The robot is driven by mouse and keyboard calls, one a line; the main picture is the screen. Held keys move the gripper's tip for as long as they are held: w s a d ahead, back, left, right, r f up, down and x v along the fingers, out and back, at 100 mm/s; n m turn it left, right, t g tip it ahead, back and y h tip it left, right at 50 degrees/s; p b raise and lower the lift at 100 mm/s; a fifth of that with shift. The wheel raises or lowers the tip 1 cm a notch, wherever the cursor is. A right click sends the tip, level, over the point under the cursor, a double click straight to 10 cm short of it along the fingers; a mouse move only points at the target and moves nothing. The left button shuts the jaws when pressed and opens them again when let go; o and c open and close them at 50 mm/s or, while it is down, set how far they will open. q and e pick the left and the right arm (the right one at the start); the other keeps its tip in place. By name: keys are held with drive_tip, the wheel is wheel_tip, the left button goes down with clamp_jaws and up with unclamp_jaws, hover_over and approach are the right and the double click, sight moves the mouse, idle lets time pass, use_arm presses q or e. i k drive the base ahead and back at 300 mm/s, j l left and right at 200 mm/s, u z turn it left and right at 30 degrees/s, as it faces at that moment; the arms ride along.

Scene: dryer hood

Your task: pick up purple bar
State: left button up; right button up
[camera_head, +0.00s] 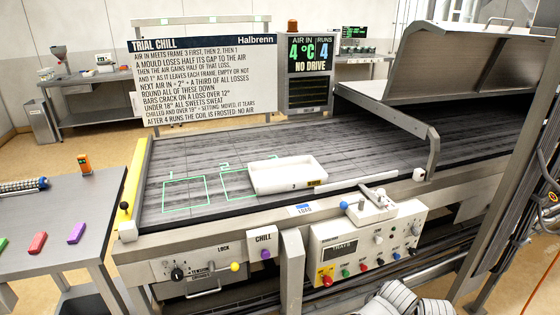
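The purple bar (76,233) lies on the grey side table (60,205) at the left, the rightmost of the bars in a row near its front. A red bar (38,243) lies to its left, and a green bar (3,243) is partly cut off at the picture's left edge. Nothing touches the purple bar. Neither of my grippers shows in this view. A white rounded part (395,298) at the bottom edge looks like one of my arm links.
A white mould (288,175) rests on the machine bed beside green outlined frames. The raised metal hood (470,70) stands right. A yellow rail (135,175) edges the bed.

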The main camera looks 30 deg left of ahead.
sight(77, 232)
drive_tip(key=u, duration=2.6)
